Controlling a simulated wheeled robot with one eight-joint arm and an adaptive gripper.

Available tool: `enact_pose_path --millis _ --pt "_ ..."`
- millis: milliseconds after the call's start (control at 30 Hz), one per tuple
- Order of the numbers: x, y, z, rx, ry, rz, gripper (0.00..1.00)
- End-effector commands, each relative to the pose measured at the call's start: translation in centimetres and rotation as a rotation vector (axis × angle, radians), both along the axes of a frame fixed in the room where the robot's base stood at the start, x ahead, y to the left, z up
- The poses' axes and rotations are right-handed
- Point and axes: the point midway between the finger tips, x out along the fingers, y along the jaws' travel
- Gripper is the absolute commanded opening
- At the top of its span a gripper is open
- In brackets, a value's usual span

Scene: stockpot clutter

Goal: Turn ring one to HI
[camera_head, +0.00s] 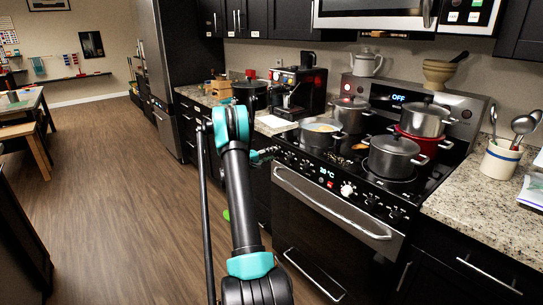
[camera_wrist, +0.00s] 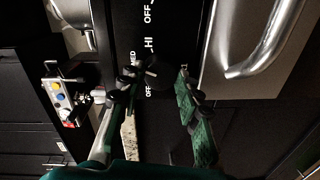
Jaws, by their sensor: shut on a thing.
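The stove (camera_head: 318,232) stands right of my arm, with a row of knobs on its front edge. In the wrist view my gripper (camera_wrist: 156,76) is closed around a dark knob (camera_wrist: 154,71) on the black control panel, a finger on each side. White HI, MED and OFF labels are printed beside the knob. Its pointer is too dark to read. In the head view my gripper (camera_head: 268,153) is at the stove's left front corner, and my arm hides much of that area. I cannot tell from the labels which ring this knob serves.
Several pots stand on the cooktop, including a grey pot (camera_head: 393,156) and a red pot (camera_head: 421,143). A pan (camera_head: 320,132) sits at the front left. The oven handle (camera_head: 330,204) juts out below the knobs. The wooden floor (camera_head: 125,200) at left is clear.

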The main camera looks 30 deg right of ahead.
Motion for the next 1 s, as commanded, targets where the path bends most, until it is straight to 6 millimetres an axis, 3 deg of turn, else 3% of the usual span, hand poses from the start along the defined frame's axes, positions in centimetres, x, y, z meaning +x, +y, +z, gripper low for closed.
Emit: enact_pose_path --millis 600,1000 --pt "-0.27 0.02 -0.12 0.046 -0.559 -0.004 0.05" --pt "-0.30 0.03 -0.18 0.062 -0.769 -0.004 0.05"
